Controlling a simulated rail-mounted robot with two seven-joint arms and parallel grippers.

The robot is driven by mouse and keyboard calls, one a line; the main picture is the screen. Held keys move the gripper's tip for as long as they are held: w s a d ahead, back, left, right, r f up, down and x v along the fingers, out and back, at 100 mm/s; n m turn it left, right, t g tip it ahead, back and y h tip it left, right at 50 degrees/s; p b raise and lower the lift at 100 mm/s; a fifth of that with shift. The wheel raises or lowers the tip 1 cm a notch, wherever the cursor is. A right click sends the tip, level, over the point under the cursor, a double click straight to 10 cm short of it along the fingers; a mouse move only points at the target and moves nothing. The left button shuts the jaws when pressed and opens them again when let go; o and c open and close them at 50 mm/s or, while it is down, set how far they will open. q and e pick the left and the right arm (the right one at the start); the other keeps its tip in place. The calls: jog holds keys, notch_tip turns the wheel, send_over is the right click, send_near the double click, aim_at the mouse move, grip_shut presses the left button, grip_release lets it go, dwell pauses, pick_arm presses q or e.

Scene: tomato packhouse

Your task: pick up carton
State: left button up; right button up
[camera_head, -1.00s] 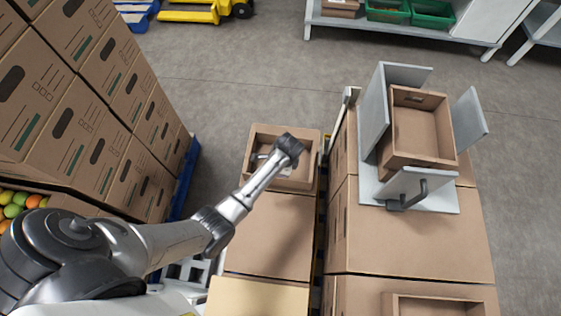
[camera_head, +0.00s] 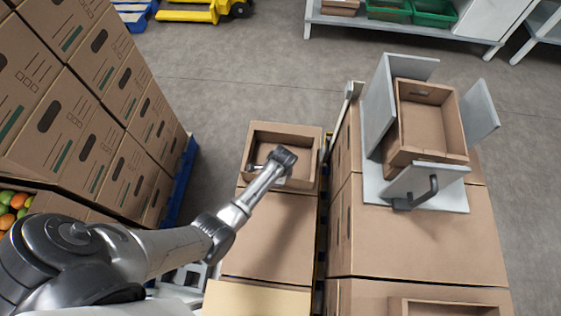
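An open, empty-looking brown carton (camera_head: 307,137) stands at the far end of the middle row of boxes. My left arm reaches in from the left, and its gripper (camera_head: 258,167) is at this carton's left part. The wrist hides most of the gripper, so I cannot see whether its fingers are open or shut or touch the carton. Another open, empty carton (camera_head: 427,122) sits tilted in a grey metal holder (camera_head: 376,110) on the right stack. Part of a third open carton (camera_head: 455,306) shows at the bottom right. My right gripper is not in view.
Tall stacks of printed boxes (camera_head: 75,130) stand on a blue pallet (camera_head: 183,180) at the left. Closed boxes (camera_head: 270,235) fill the middle row, and larger boxes (camera_head: 425,250) carry the holder. A shelf (camera_head: 400,30) stands at the back right.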

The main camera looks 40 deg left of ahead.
pick_arm(q)
jog(key=shift+f, duration=0.45)
jog(key=shift+r, duration=0.1)
jog(key=shift+c, duration=0.4)
grip_shut()
